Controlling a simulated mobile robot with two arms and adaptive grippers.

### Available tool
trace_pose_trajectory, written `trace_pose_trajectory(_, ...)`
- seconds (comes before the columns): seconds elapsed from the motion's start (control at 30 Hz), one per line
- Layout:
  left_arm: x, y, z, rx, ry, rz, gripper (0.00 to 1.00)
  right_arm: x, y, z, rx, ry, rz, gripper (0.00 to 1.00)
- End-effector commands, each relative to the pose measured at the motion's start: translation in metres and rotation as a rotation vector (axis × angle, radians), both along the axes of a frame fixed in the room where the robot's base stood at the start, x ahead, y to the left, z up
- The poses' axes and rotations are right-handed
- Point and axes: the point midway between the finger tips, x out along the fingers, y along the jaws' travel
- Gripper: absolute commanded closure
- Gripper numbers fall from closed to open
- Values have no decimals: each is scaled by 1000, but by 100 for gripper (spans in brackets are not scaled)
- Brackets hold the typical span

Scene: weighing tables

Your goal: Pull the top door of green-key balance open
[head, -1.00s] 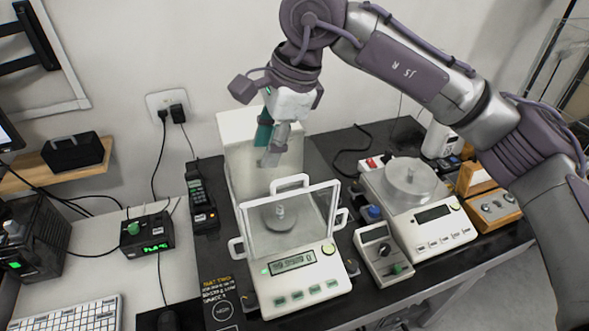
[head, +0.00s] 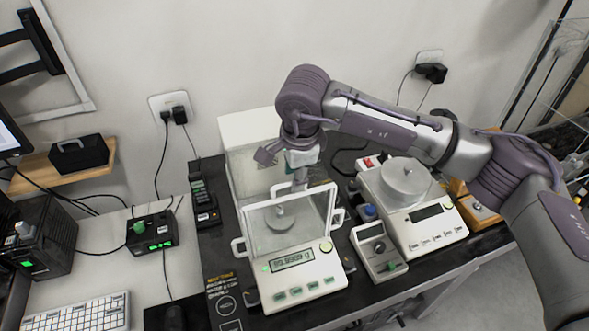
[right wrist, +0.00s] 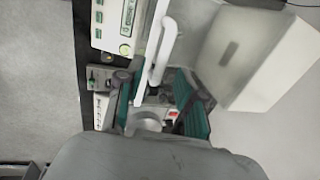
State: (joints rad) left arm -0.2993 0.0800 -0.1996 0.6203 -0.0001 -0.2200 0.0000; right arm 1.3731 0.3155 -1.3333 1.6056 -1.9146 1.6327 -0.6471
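The green-key balance (head: 306,286) is a white scale with a row of green keys and a clear draft shield (head: 262,236). Its side handles stick out left and right. In the right wrist view, the gripper's green-padded fingers (right wrist: 157,92) stand apart. A white handle bar (right wrist: 163,50) lies between or just beyond them; contact cannot be told. My left gripper is not in view.
A white box (head: 250,125) stands right behind the balance. A second balance (head: 428,236) with a round pan and a small grey device (head: 378,250) stand to the right.

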Motion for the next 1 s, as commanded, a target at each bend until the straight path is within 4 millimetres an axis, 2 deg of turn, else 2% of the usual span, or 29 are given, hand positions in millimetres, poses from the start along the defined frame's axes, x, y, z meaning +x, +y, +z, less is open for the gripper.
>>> trace_pose_trajectory(0.13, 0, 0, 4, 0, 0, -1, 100, 1, 1, -8, 0, 1, 1, 63)
trace_pose_trajectory(0.4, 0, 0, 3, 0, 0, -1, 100, 1, 1, -10, 0, 0, 1, 63)
trace_pose_trajectory(0.63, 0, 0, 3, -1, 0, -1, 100, 1, 1, -9, 0, 0, 1, 100)
trace_pose_trajectory(1.0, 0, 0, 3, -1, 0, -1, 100, 2, 1, -9, 1, 0, 1, 100)
